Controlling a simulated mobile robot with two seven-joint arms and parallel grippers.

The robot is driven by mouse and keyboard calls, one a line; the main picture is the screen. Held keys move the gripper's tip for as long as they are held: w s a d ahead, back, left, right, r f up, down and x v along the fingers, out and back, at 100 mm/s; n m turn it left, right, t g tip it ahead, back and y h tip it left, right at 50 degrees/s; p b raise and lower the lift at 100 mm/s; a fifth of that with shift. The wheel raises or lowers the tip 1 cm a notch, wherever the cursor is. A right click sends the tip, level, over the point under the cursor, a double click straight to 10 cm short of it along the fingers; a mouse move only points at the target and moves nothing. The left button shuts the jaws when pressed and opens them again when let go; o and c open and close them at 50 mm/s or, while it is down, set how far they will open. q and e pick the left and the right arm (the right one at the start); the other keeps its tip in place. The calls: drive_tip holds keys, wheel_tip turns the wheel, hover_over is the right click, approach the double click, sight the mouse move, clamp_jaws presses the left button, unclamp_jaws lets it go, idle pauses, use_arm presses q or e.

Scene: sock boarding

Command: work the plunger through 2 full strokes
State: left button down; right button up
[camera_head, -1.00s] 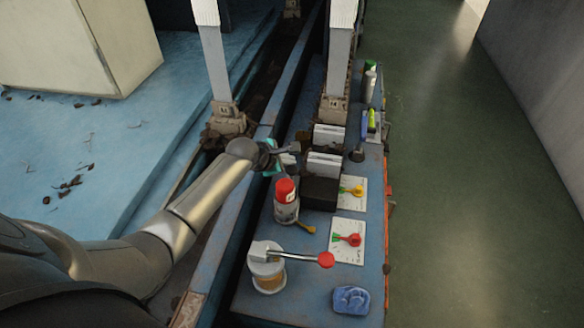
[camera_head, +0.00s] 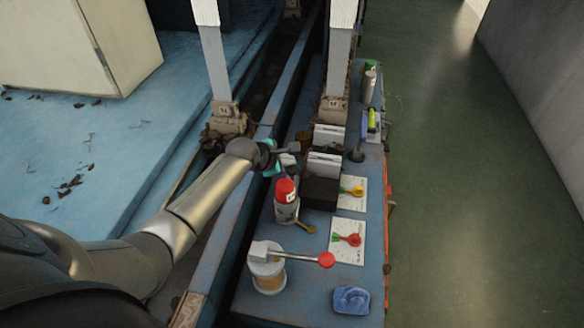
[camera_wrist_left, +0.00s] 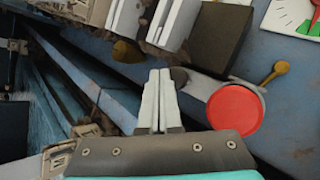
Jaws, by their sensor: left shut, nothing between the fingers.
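My left gripper (camera_head: 290,152) is shut and empty, above the bench behind a red-capped canister (camera_head: 286,210). In the left wrist view its fingers (camera_wrist_left: 160,88) are together. There the canister's round red top (camera_wrist_left: 235,110) is to the right of the fingers, apart from them. A grey bar with a dark round end (camera_wrist_left: 180,76) shows near the fingertips; I cannot tell whether they touch. A jar (camera_head: 268,278) with a lever ending in a red ball (camera_head: 326,259) stands nearer. I cannot tell for certain which part is the plunger. The right gripper is not in view.
Two dial cards (camera_head: 348,252) and a blue piece (camera_head: 351,299) lie on the bench (camera_head: 315,280). A brass-ended lever (camera_head: 306,227) is by the canister. Posts (camera_head: 338,75) rise behind.

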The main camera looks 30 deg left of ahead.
sight(290, 171)
use_arm(q)
drive_tip(key=shift+f, duration=0.1)
drive_tip(key=shift+f, duration=0.3)
drive_tip(key=shift+s+f+b, duration=0.15)
drive_tip(key=shift+f+b, duration=0.25)
drive_tip(key=shift+f, duration=1.1)
idle(1.2)
drive_tip(key=shift+r, duration=0.1)
wheel_tip(290, 171, up, 2)
drive_tip(key=p, duration=0.3)
drive_tip(key=shift+r, duration=0.1)
drive_tip(key=shift+r+p, duration=0.65)
drive_tip(key=shift+p, duration=0.15)
drive_tip(key=shift+r, duration=0.1)
